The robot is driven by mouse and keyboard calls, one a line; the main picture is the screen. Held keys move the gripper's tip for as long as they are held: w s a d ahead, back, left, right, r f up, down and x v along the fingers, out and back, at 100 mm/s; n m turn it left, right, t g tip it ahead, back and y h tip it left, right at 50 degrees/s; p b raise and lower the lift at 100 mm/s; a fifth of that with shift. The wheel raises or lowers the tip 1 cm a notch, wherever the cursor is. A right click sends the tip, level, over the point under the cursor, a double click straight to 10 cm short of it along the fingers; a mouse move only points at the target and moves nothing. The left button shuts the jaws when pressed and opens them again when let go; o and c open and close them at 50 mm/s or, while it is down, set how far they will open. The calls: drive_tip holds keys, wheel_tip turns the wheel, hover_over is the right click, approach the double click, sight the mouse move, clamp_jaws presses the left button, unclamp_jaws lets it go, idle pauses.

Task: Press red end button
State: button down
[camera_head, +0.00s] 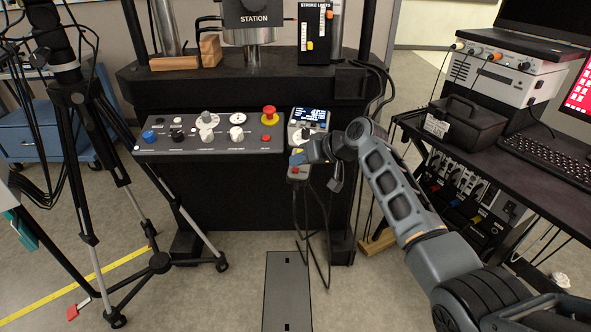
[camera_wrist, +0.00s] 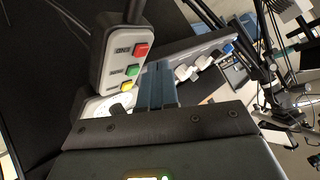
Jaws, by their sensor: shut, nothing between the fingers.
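A grey hand pendant (camera_wrist: 115,55) carries a red button (camera_wrist: 141,50), a green button (camera_wrist: 132,71) and a yellow button (camera_wrist: 125,85) in a row. Small labels sit beside the buttons, too unclear to read surely. In the head view the pendant (camera_head: 299,177) hangs at the panel's right end, its red button (camera_head: 295,171) showing. My gripper (camera_wrist: 157,68) is shut and empty, its blue-grey fingers beside the button face in the wrist view. In the head view the gripper (camera_head: 297,159) is just above the red button; contact cannot be told.
A sloped control panel (camera_head: 190,143) has knobs, a red mushroom button (camera_head: 269,114) and a small red button (camera_head: 265,138). A small display box (camera_head: 308,118) stands behind my gripper. Cables (camera_head: 314,235) hang below the pendant. A tripod (camera_head: 85,190) stands left, an equipment bench (camera_head: 480,155) right.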

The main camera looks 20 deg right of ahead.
drive_tip(key=shift+w+f+b, duration=0.1)
drive_tip(key=shift+f+b, duration=0.35)
